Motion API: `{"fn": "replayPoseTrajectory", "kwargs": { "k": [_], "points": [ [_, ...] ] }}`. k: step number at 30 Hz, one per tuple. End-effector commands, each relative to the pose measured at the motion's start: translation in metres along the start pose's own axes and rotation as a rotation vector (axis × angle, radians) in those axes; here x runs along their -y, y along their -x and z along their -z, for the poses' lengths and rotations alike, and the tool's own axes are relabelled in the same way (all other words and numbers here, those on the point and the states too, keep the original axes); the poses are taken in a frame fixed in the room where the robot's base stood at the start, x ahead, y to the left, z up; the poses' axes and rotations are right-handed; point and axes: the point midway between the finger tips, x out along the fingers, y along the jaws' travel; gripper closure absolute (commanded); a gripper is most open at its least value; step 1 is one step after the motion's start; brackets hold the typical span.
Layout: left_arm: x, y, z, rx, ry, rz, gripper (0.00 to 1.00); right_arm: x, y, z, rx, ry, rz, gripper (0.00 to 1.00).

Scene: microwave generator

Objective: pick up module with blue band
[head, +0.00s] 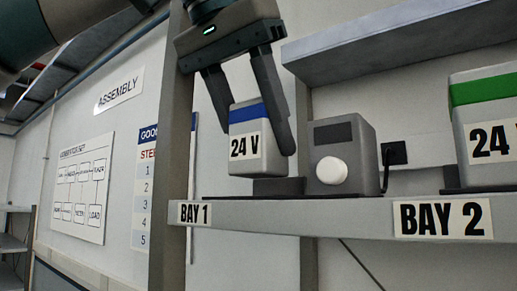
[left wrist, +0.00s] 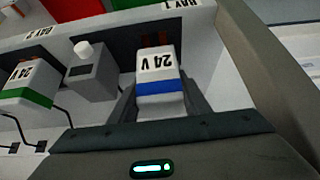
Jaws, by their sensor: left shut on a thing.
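The module with the blue band (head: 248,142) is a light grey block labelled 24 V, at Bay 1 in the head view. My left gripper (head: 262,145) comes down from above with one finger on each side of it and is shut on it. The module looks slightly tilted and sits at or just above a dark base (head: 278,187); I cannot tell whether they touch. In the left wrist view the module (left wrist: 158,70) is between the two fingers (left wrist: 158,98). My right gripper is not in view.
A grey box with a white knob (head: 343,150) stands close right of the module. A green-banded 24 V module (head: 485,125) is at Bay 2. The shelf edge (head: 345,212) runs below, an upper shelf (head: 400,40) overhangs at right, and a post (head: 172,150) stands at left.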

Motion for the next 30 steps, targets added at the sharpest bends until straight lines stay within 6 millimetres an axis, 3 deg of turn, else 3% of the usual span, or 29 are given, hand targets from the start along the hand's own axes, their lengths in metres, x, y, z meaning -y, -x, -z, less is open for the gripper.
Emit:
{"fn": "replayPoseTrajectory", "kwargs": {
  "k": [4, 12, 18, 30],
  "points": [
    [-0.006, 0.016, 0.011, -0.001, -0.001, -0.002, 0.86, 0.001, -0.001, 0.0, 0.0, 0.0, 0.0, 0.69],
    [-0.066, 0.045, 0.034, -0.001, -0.002, -0.001, 0.86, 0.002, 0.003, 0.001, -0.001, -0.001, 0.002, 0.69],
    [-0.099, 0.06, 0.045, -0.001, -0.001, -0.001, 0.86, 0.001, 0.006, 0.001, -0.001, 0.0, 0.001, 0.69],
    [-0.116, 0.068, 0.051, -0.001, 0.001, -0.001, 0.86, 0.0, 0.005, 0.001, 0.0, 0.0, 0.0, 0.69]
  ]
}}
